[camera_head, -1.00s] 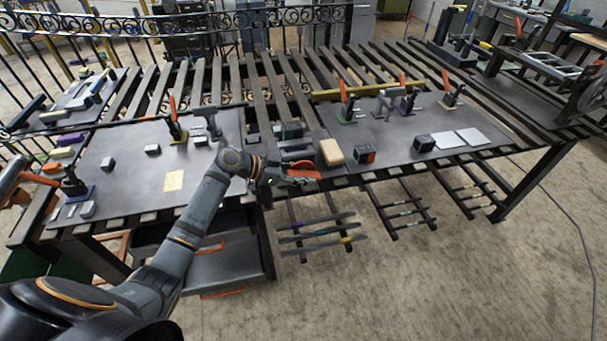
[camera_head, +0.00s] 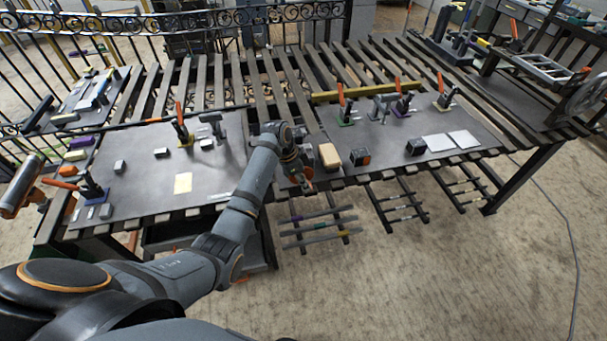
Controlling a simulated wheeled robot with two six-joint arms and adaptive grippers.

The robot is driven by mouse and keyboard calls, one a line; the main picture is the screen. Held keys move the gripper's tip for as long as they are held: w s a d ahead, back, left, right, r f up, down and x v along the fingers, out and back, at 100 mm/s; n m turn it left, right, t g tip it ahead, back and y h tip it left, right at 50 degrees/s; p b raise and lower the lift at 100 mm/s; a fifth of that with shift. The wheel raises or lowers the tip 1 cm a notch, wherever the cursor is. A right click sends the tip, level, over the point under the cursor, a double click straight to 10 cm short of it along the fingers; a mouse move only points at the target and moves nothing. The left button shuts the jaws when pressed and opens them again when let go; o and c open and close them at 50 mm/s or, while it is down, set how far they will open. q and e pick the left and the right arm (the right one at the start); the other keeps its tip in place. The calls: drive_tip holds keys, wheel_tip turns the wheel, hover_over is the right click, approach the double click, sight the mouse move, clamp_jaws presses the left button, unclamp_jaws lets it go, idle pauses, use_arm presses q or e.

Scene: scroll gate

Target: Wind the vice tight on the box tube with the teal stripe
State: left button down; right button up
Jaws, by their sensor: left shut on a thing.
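My left arm reaches over the front edge of the bench. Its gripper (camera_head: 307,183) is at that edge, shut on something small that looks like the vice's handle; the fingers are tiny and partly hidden. The vice is mostly hidden behind my wrist, so I cannot tell its jaws' state. Below the edge, slim dark bars lie across a low rack, one with a teal mark (camera_head: 318,231), others with purple and yellow marks. I cannot tell whether the teal-marked bar is the box tube, or see a tube in the vice. My right gripper is not in view.
Orange-handled clamps stand on the left plate (camera_head: 140,185) and right plate (camera_head: 400,155). The floor (camera_head: 440,270) in front is clear.

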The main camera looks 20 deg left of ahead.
use_arm(q)
drive_tip(key=shift+d+g+y+p, duration=0.1)
drive_tip(key=shift+g+y+p, duration=0.2)
drive_tip(key=shift+y+p, duration=0.2)
drive_tip(key=shift+s+f, duration=0.1)
drive_tip(key=shift+f, duration=0.05)
drive_tip(key=c, duration=1.2)
unclamp_jaws()
drive_tip(key=v, duration=1.2)
drive_tip(key=shift+d, duration=0.1)
